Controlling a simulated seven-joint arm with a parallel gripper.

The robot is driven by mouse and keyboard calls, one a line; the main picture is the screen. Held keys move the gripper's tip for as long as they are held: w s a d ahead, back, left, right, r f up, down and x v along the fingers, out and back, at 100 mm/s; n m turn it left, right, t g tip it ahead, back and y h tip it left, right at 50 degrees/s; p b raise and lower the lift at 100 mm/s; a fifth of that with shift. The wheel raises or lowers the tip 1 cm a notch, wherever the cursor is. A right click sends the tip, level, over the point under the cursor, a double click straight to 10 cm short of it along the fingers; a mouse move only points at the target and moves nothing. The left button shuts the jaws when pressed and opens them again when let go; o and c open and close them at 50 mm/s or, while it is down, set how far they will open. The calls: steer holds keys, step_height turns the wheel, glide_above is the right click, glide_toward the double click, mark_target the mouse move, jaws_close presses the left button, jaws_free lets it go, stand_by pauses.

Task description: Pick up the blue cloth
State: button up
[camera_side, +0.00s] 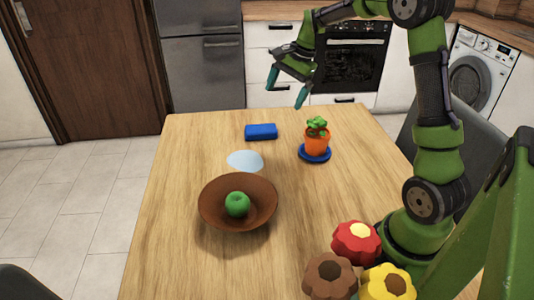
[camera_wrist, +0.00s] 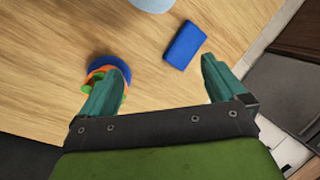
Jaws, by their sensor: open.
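The blue cloth (camera_side: 261,132) is a small folded blue block lying flat on the far part of the table. In the wrist view the blue cloth (camera_wrist: 185,45) lies beyond the fingertips, between them and nearer the right one. My gripper (camera_side: 287,97) is open and empty, raised above the far edge of the table, to the right of the cloth. In the wrist view my gripper (camera_wrist: 162,68) shows its two teal fingers spread wide. Nothing is between them, and the cloth is apart from both.
An orange pot with a green plant (camera_side: 316,138) stands on a blue saucer (camera_side: 326,154), right of the cloth. A pale blue disc (camera_side: 245,161) and a brown bowl (camera_side: 215,208) holding a green apple (camera_side: 237,204) are nearer. Flower shapes (camera_side: 357,243) are at the front right. The table's left side is clear.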

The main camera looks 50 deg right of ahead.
mark_target(261, 128)
steer(key=w+d+f+m+y, duration=0.1)
steer(key=w+d+f+m, duration=0.1)
steer(key=w+d+m, duration=0.6)
steer(key=shift+m, duration=0.6)
steer(key=x, duration=0.5)
steer(key=s+a+x, duration=0.1)
steer(key=x, duration=1)
steer(key=shift+s+a, duration=0.35)
steer(key=shift+s, duration=0.05)
steer(key=shift+c, duration=0.3)
steer(key=c, duration=1)
